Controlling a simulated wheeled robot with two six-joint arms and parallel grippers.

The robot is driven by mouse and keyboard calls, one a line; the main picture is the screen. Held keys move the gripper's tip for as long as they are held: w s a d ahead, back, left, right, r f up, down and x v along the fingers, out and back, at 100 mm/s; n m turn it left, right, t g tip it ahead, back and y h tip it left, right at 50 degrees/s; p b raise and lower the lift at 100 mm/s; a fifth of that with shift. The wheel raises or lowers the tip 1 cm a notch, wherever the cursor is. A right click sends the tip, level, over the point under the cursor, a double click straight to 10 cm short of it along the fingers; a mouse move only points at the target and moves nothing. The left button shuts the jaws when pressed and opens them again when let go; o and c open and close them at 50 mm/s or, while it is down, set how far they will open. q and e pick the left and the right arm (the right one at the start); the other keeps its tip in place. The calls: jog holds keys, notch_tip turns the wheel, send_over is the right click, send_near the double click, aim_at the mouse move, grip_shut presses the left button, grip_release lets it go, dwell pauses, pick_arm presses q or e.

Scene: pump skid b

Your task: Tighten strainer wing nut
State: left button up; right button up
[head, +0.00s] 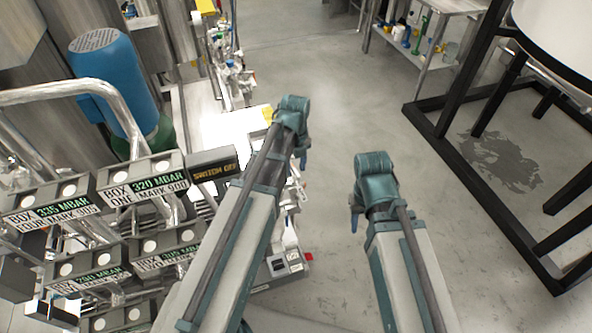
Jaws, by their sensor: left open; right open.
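I cannot pick out the strainer or its wing nut in the head view; my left arm covers part of the pipework. My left gripper (302,160) is at the far end of the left arm, beside the right edge of the skid. It is open, its fingers small and mostly hidden, and I see nothing held. My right gripper (354,221) is over bare floor to the right of the skid. It is open, its fingers also mostly hidden, with nothing visible in it.
Labelled grey boxes (140,180) and bent steel pipes (60,92) crowd the left. A blue motor (115,80) stands behind them. Small valves and fittings (232,70) line the skid. A black frame (440,120) stands right, a shelf table (440,8) behind. The middle floor is clear.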

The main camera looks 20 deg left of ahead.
notch_tip(320, 180, up, 9)
jog(key=p, duration=0.8)
jog(key=shift+f, duration=0.15)
dwell(1.1)
